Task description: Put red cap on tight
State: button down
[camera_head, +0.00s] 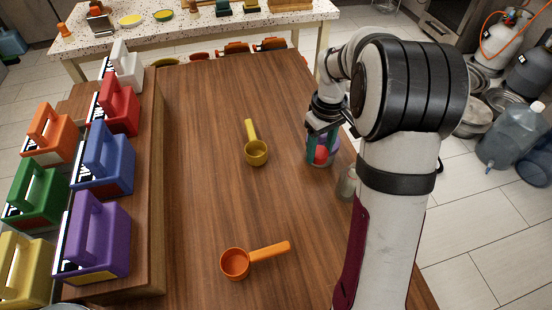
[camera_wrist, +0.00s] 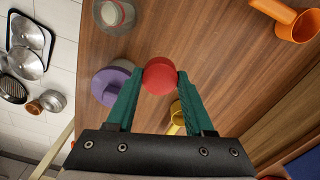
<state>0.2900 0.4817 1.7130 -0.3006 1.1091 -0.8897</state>
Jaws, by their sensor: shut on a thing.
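My gripper (camera_wrist: 160,78) is shut on a round red cap (camera_wrist: 160,76), held between its teal fingertips above the wooden table. In the head view the red cap (camera_head: 321,154) shows low between the fingers at the table's right side. A clear container (camera_wrist: 115,14) with a pale round top stands apart from the cap; its top edge is cut off in the wrist view. In the head view it is a small clear jar (camera_head: 347,184), partly hidden by my arm. A container with a purple top (camera_wrist: 112,82) stands right beside my gripper, partly behind one finger.
An orange measuring scoop (camera_head: 236,263) lies at the front of the table and a yellow one (camera_head: 256,153) in the middle. Coloured caddies, such as a purple one (camera_head: 92,235), line a raised shelf (camera_head: 152,200) at left. The table's centre is mostly clear.

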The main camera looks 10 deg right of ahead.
jog(key=s+d+r+m, duration=0.2)
jog(key=s+d, duration=0.1)
jog(key=d, duration=0.6)
jog(key=shift+s+r+m, duration=0.3)
jog(key=shift+s+r, duration=0.1)
jog(key=shift+f, duration=2.35)
jog(key=shift+f, duration=0.5)
